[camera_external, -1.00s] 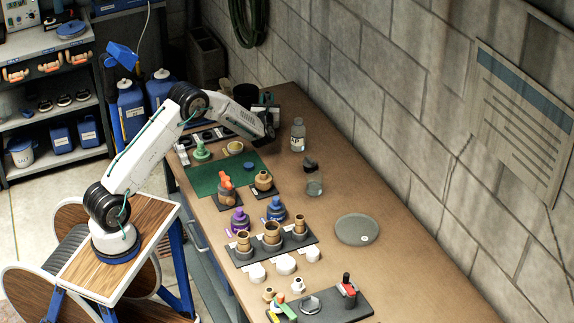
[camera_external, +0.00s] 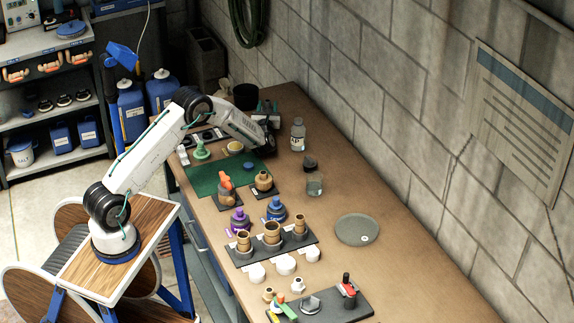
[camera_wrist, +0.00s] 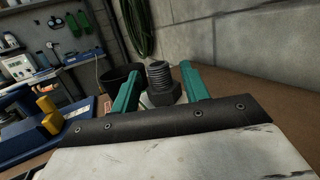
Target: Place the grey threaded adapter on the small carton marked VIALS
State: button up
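The grey threaded adapter (camera_wrist: 160,76) stands upright between my gripper's green fingers in the wrist view, threads up. My gripper (camera_wrist: 160,70) is open around it, with gaps visible between the fingers and the adapter. A pale surface (camera_wrist: 147,101) shows low between the fingers, under or just beside the adapter. It may be the VIALS carton, but no marking is readable. I cannot make out the adapter clearly there.
A black tub (camera_external: 246,96) stands behind my gripper. A clear bottle (camera_external: 298,134) is to its right. A green mat (camera_external: 212,182), dark trays with fittings (camera_external: 240,258) and a grey round plate (camera_external: 357,230) lie nearer.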

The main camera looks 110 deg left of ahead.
aim_at(268, 105)
jog(key=shift+r, duration=0.1)
jog(key=shift+d, duration=0.2)
jog(key=v, duration=0.5)
jog(key=shift+w, duration=0.1)
notch_tip(268, 105, up, 6)
jog(key=w+d+r+n+g+h, duration=0.1)
jog(key=w+d+r+n+h, duration=0.35)
jog(key=d+r, duration=0.8)
jog(key=d+r+n+h, duration=0.25)
jog(key=d+n, duration=0.35)
jog(key=d, duration=1.2)
jog(key=s+d+f+n+t+h, duration=0.1)
jog(key=s+d+f+t+h, duration=0.1)
jog(key=d, duration=1.3)
jog(key=s+d+f+n+t+h, duration=0.1)
jog(key=s+d+h, duration=0.4)
jog(key=d, duration=1)
jog(key=s+d+f+n+t+h, duration=0.2)
jog(key=s+d+f+t+h, duration=0.1)
jog(key=d, duration=1.2)
jog(key=shift+s+d+t+h, duration=0.2)
jog(key=shift+s+t+h, duration=0.55)
jog(key=shift+t+h, duration=0.3)
